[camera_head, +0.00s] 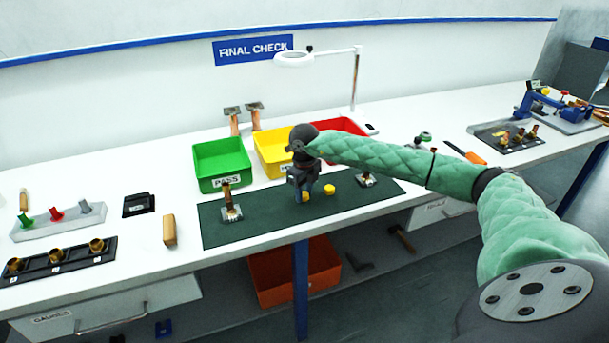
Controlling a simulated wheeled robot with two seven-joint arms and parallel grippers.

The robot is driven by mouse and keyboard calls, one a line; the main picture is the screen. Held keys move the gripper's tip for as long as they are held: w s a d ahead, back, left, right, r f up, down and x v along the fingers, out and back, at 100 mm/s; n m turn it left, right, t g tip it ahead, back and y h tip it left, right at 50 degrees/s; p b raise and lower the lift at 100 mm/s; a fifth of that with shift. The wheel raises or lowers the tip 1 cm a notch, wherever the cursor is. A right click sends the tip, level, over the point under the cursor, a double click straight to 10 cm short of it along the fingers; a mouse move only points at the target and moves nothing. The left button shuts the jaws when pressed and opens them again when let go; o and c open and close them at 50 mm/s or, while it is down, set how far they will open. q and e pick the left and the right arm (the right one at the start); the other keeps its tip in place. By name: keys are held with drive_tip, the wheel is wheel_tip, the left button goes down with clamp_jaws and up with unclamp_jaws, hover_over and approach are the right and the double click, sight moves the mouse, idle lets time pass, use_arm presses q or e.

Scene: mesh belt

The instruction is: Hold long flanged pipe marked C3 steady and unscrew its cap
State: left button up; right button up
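My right gripper (303,196) comes in from the right in a green quilted sleeve and points down over the dark green mat (270,222). A small yellow piece shows at its fingertips; I cannot tell whether it is held. Another yellow cap-like piece (329,190) lies on the mat just right of the gripper. A brown pipe piece (227,198) stands upright on a light plate at the mat's left. Another brown piece (366,178) stands on a plate at the right. I cannot read a C3 mark on either. My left gripper is not in view.
A green PASS bin (222,167), a yellow bin (270,158) and a red bin (345,127) stand behind the mat. A ring lamp (294,58) hangs above. Racks with fittings (60,261) stand at the left, and a tray (505,137) at the right.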

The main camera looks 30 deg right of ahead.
drive_tip(key=shift+s+a+f+p, duration=0.25)
drive_tip(key=shift+a+f+p, duration=0.1)
drive_tip(key=shift+f+p, duration=0.1)
drive_tip(key=shift+a+r, duration=0.1)
drive_tip(key=shift+r, duration=0.1)
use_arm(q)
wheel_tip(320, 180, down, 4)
use_arm(e)
drive_tip(key=shift+r, duration=0.15)
drive_tip(key=shift+w+r, duration=0.15)
drive_tip(key=shift+r, duration=0.1)
drive_tip(key=shift+w+d+r+b, duration=0.1)
drive_tip(key=shift+d+r+b, duration=0.2)
drive_tip(key=shift+r, duration=0.65)
drive_tip(key=shift+r+b, duration=0.4)
drive_tip(key=shift+r, duration=0.35)
use_arm(q)
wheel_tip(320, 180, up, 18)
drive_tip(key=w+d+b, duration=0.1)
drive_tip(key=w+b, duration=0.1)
drive_tip(key=b, duration=0.1)
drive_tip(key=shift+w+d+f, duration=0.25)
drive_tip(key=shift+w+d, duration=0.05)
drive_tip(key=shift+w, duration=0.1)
use_arm(e)
wheel_tip(320, 180, up, 9)
drive_tip(key=shift+f, duration=0.2)
